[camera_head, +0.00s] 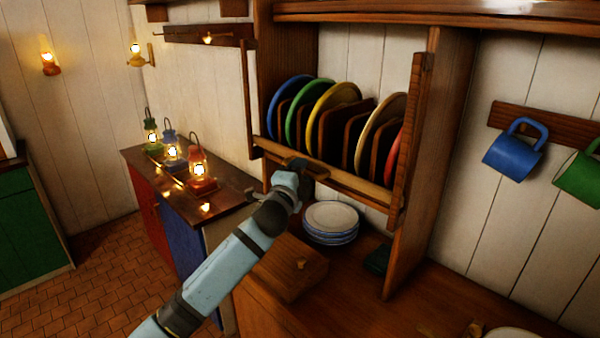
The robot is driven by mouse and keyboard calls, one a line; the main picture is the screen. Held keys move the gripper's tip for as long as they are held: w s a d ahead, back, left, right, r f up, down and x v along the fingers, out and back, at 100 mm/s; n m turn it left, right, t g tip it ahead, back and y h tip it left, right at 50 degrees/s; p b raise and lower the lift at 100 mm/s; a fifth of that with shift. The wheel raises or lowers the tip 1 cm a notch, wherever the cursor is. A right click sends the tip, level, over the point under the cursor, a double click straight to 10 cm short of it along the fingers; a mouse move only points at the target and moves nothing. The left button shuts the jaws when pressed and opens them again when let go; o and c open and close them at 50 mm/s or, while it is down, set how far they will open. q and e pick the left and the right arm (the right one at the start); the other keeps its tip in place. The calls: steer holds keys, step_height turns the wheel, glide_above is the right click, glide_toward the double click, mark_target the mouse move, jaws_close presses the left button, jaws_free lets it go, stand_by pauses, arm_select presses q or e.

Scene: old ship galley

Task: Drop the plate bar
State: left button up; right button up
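The plate bar (355,184) is a light brown wooden rail. It runs across the front of the wooden plate rack (407,150), low in front of the standing plates. Blue (283,97), green (298,113), yellow (330,103), cream (377,128) and red plates stand in the slots behind it. My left gripper (309,167) is at the bar, left of its middle, and seems to touch it. Its dark fingers overlap the bar, and I cannot tell whether they are closed around it. My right gripper is not in view.
Three lit lanterns (172,152) stand on the cabinet at left. A blue mug (514,150) and a green mug hang at right.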

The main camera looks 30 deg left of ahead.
arm_select(q)
steer(key=shift+s, duration=0.1)
steer(key=s+f+b, duration=0.2)
steer(key=s, duration=1.1)
steer(key=shift+s+d+f, duration=0.2)
steer(key=shift+d, duration=0.2)
